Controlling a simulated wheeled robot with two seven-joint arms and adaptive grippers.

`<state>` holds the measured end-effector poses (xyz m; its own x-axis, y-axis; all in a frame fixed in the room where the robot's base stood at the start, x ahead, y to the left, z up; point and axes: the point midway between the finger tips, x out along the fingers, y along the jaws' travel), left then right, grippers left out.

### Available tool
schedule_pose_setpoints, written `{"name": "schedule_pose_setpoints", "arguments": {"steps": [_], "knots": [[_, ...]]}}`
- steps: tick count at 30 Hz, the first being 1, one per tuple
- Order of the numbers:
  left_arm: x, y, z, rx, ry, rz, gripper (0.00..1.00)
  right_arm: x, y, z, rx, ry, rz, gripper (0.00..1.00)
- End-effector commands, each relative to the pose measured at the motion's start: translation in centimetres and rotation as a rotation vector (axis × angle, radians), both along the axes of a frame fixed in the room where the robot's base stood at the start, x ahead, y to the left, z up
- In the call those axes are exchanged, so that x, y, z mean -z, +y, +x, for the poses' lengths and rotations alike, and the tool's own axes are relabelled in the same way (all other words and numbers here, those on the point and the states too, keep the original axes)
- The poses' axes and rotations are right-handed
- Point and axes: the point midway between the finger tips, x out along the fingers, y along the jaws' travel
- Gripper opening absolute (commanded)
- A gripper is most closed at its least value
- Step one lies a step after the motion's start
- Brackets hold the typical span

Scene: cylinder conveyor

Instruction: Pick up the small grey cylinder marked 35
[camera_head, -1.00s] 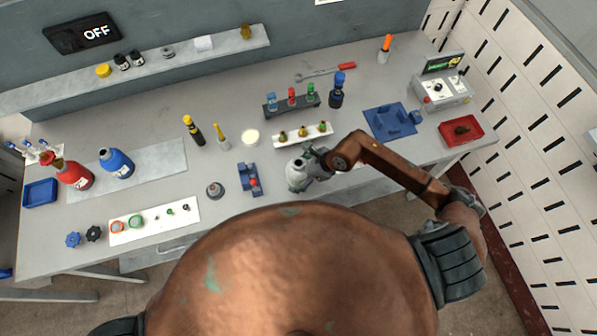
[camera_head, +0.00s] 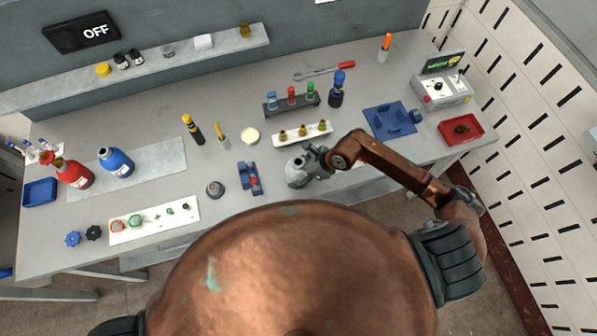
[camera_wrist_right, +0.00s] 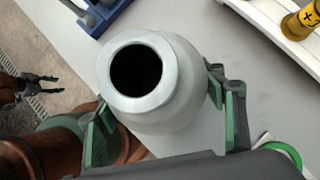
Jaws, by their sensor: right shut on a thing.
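My right gripper (camera_head: 312,160) is shut on a grey, bottle-shaped vessel (camera_head: 296,174) at the bench's front edge. In the right wrist view the vessel (camera_wrist_right: 160,75) has a round open mouth with a dark inside, and green-padded fingers (camera_wrist_right: 165,115) are on both sides of it. No mark 35 can be read on it. A small grey round piece (camera_head: 215,189) with a dark top stands on the bench further left, its marking unreadable. My left gripper (camera_wrist_right: 40,92) hangs over the floor in the right wrist view, its fingers apart and empty. It is outside the head view.
A blue fixture (camera_head: 250,179) lies left of the vessel. A white rack (camera_head: 292,137) with yellow-marked pieces and a dark tube rack (camera_head: 287,107) stand behind it. A blue tray (camera_head: 378,127) and a red tray (camera_head: 447,137) are to the right. A white strip (camera_head: 153,231) holds small parts.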

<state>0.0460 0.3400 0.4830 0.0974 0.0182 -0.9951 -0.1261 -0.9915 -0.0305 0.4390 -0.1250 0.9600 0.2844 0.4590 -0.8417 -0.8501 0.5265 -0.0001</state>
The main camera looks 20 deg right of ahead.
Motion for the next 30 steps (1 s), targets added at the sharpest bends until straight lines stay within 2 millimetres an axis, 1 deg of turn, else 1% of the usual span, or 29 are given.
{"name": "schedule_pose_setpoints", "arguments": {"steps": [1, 9, 11, 20, 23, 27, 30], "knots": [[0.0, 0.0, 0.0, 0.0, 0.0, 0.0, 0.4, 0.0, 0.0, 0.0, 0.001, 0.0, 0.0, 0.27], [0.0, 0.0, 0.2, 0.0, -0.002, 0.0, 0.4, 0.0, 0.0, 0.0, 0.001, 0.0, 0.0, 0.09], [0.0, 0.0, 0.2, 0.0, -0.003, 0.0, 0.4, -0.2, 0.1, 0.1, 0.001, -0.004, 0.005, 0.05], [0.2, 0.0, 0.3, 0.001, -0.004, 0.0, 0.4, -0.6, 0.1, 0.2, -0.001, -0.006, 0.004, 0.05], [0.6, 0.0, 0.3, 0.001, -0.004, 0.0, 0.4, -1.4, 0.1, 0.3, -0.001, -0.009, 0.004, 0.05], [1.5, 0.0, 0.3, 0.001, -0.003, 0.0, 0.4, -3.3, 0.1, 0.2, -0.004, -0.011, 0.002, 0.05], [1.7, -0.1, 0.2, 0.001, -0.003, 0.0, 0.4, -4.9, -0.6, -1.2, -0.003, -0.007, 0.001, 0.05]]}}
